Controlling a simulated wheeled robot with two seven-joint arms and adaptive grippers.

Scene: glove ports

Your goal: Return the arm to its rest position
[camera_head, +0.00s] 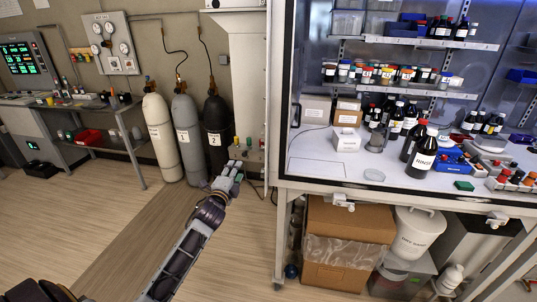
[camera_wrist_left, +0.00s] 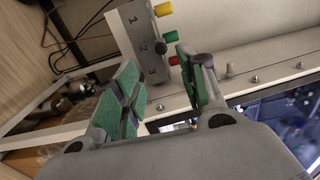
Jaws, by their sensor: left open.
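My left arm reaches up from the bottom of the head view. Its gripper (camera_head: 228,178) is in front of the gas cylinders and left of the glove box's corner. In the left wrist view the gripper (camera_wrist_left: 160,75) is open, with green pads on its fingers and nothing held between them. Beyond the fingers there is a grey block (camera_wrist_left: 140,38) numbered 1, 2 and 3, with yellow, green and red knobs. The gripper looks apart from it. My right gripper is not in view.
The glove box (camera_head: 315,170) with bottles stands to the right, above a cardboard box (camera_head: 345,235) and a white bin (camera_head: 418,228). Cylinders, white (camera_head: 162,135), grey (camera_head: 188,135) and black (camera_head: 215,125), stand behind. A bench (camera_head: 75,105) is far left. The floor (camera_head: 75,215) at left is clear.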

